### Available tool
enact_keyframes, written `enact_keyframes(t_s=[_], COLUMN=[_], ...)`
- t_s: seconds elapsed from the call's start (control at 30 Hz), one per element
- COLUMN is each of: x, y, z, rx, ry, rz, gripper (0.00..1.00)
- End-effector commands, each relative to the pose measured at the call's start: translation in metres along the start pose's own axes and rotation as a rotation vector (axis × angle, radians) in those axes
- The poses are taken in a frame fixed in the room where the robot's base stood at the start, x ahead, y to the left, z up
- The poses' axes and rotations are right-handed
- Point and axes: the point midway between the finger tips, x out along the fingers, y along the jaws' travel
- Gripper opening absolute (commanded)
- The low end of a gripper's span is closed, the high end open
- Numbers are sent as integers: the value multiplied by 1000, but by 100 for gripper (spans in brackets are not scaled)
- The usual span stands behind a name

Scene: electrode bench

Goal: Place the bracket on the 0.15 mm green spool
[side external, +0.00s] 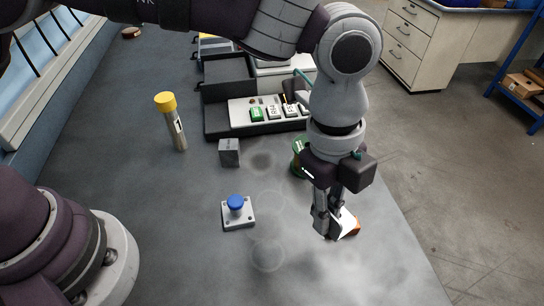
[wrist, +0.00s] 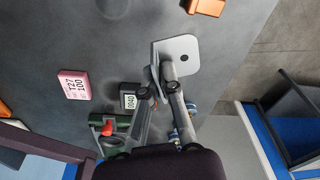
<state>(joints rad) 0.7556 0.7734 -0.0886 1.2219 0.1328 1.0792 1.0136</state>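My gripper (side external: 327,225) points down low over the right part of the bench. Its fingers look closed on an edge of the pale bracket (side external: 345,219). In the wrist view the bracket (wrist: 183,48) is a light grey plate with rounded corners and one dark hole, and its upright edge lies between the fingertips (wrist: 163,80). A green spool (side external: 297,158) stands behind my gripper in the side view, partly hidden by the wrist. Its thickness marking cannot be read. A green item with a red part (wrist: 105,124) shows in the wrist view; I cannot tell whether it is that spool.
An orange block (side external: 355,230) lies beside the bracket. A pink labelled block (wrist: 73,85) and a block marked 0040 (wrist: 129,98) show in the wrist view. A blue-button box (side external: 237,213), grey cube (side external: 229,152), yellow-capped tube (side external: 172,122) and dark tray (side external: 215,128) stand left.

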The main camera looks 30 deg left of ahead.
Motion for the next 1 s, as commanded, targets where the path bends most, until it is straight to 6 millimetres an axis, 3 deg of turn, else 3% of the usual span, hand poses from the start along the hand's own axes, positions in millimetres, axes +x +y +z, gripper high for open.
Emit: enact_keyframes(t_s=[0.1,0.2,0.4,0.5,0.73,1.0], x=[-6,-13,-23,-20,19,24], y=[-40,-67,-91,-93,-92,-93], z=[35,71,123,132,138,138], rx=[-234,-442,-718,-764,-769,-766], ry=[-4,-5,1,2,2,4], rz=[-37,-66,-105,-109,-108,-112], gripper=[0,0,0,0,0,0])
